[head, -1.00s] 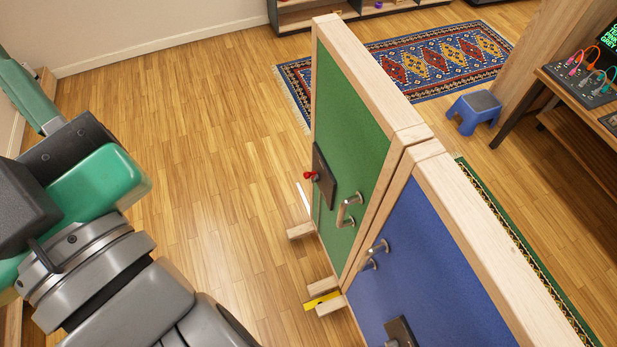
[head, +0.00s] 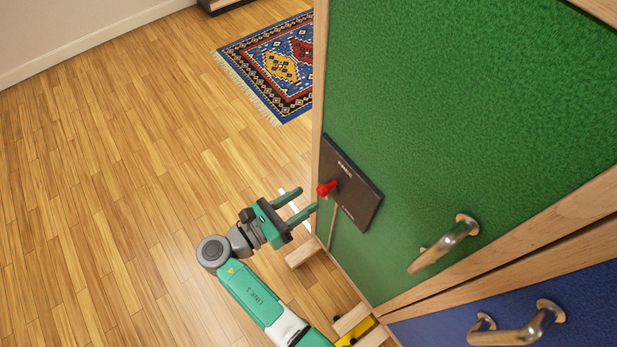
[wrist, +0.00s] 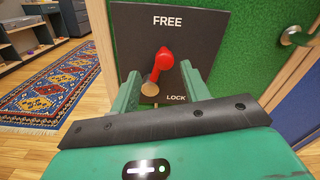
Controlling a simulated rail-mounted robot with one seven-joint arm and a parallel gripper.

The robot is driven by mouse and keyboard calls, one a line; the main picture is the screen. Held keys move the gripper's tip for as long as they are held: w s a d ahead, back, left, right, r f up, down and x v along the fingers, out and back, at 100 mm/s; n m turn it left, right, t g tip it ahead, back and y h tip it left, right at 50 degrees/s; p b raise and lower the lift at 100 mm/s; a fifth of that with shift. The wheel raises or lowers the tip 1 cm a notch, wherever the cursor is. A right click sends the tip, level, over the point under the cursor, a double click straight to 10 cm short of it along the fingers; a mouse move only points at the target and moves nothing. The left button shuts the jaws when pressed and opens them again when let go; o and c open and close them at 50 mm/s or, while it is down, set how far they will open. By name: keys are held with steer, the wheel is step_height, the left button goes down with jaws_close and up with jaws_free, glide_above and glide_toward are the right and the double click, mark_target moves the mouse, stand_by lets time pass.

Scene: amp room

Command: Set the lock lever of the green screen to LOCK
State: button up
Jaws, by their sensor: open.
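The green screen (head: 470,110) stands upright in a pale wood frame on the right of the head view. A dark lock plate (head: 358,195) is mounted near its left edge. The plate reads FREE at the top and LOCK at the lower right in the wrist view. The red lock lever (head: 327,188) sticks out from the plate; in the wrist view the lever (wrist: 162,64) shows between the two words, its lighter end slanting down left. My gripper (head: 307,200) is open and empty, just left of the lever. In the wrist view its fingers flank the lever; contact cannot be told.
A metal handle (head: 446,243) juts from the green screen. A blue screen (head: 575,310) with its own handle (head: 515,328) stands beside it. A wooden foot (head: 303,252) sticks out below the plate. Wooden floor (head: 130,190) is clear at left; a patterned rug (head: 270,68) lies behind.

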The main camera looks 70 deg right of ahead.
mark_target(318, 194)
steer(key=shift+s, duration=0.4)
steer(key=b+x, duration=0.1)
steer(key=x, duration=0.5)
steer(key=shift+s, duration=0.1)
steer(key=shift+s+d, duration=0.25)
steer(key=shift+d, duration=0.35)
